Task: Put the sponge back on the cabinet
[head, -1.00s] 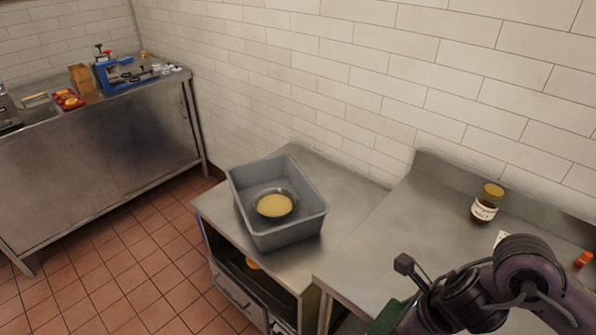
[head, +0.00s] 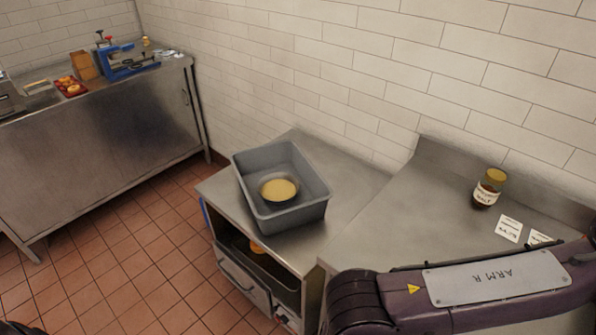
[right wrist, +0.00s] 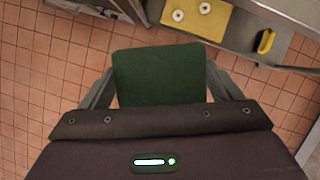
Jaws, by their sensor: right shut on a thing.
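A dark green sponge (right wrist: 160,77) is held between the two fingers of my right gripper (right wrist: 159,82), over the red tiled floor in the right wrist view. The fingers press on its left and right sides. The sponge and this gripper do not show in the head view, where only my right arm crosses the lower right. A steel cabinet (head: 100,155) with door panels stands at the far left. A lower steel cabinet (head: 346,187) with an open front stands in the middle. My left gripper is not in view.
A grey bin (head: 313,208) with a bowl (head: 279,188) inside stands on the middle cabinet. A jar (head: 487,190) and small white cards (head: 509,229) are on the right counter. A blue device (head: 122,58) and a red tray (head: 71,87) occupy the far-left top.

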